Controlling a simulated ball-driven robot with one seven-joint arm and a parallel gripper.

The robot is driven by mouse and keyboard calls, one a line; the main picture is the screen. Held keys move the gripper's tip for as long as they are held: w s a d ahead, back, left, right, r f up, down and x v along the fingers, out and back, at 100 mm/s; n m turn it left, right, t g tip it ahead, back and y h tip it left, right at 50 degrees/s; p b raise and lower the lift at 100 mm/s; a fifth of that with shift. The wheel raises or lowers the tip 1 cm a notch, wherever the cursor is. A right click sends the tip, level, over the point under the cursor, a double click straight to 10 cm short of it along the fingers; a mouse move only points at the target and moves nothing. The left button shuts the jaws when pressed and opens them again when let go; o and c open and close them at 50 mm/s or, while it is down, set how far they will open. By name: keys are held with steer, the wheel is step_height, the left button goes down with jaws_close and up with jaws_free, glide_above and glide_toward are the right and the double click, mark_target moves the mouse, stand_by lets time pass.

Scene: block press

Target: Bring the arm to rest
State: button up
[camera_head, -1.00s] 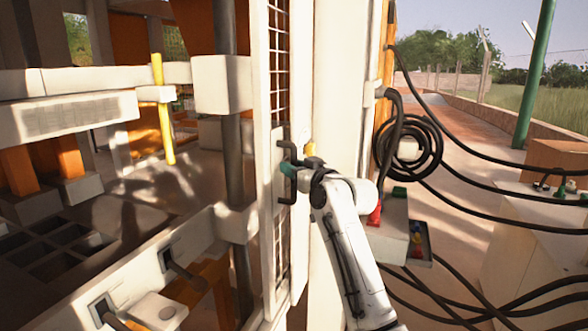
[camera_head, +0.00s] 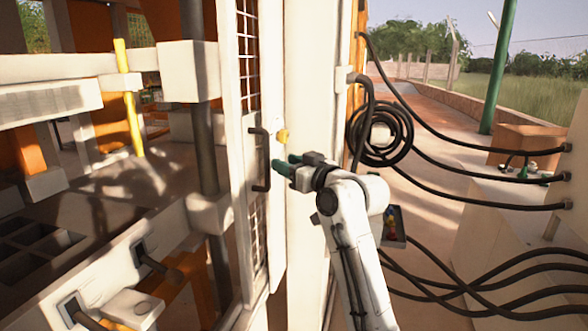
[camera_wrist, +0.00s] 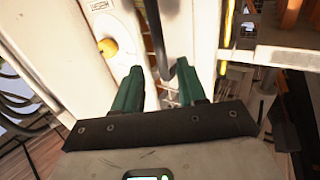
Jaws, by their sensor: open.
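My gripper (camera_head: 283,164) is at the end of my white arm, just right of the black door handle (camera_head: 261,160) in the head view. Its green fingers are spread apart and hold nothing. In the wrist view my gripper (camera_wrist: 162,88) shows both fingers, and the handle (camera_wrist: 165,62) comes down beyond and between their tips. I cannot tell how large the gap to the handle is. The handle is fixed to the pale door frame of a mesh guard (camera_head: 249,60). A yellow knob (camera_head: 282,136) sits on the post just above my gripper.
A coil of black cable (camera_head: 380,130) hangs on the post to the right, and cables run to a pale cabinet (camera_head: 520,230). A small box with coloured buttons (camera_head: 392,226) is behind my arm. The press with a dark column (camera_head: 207,140) stands left.

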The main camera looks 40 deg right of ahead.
steer(key=shift+s, duration=0.95)
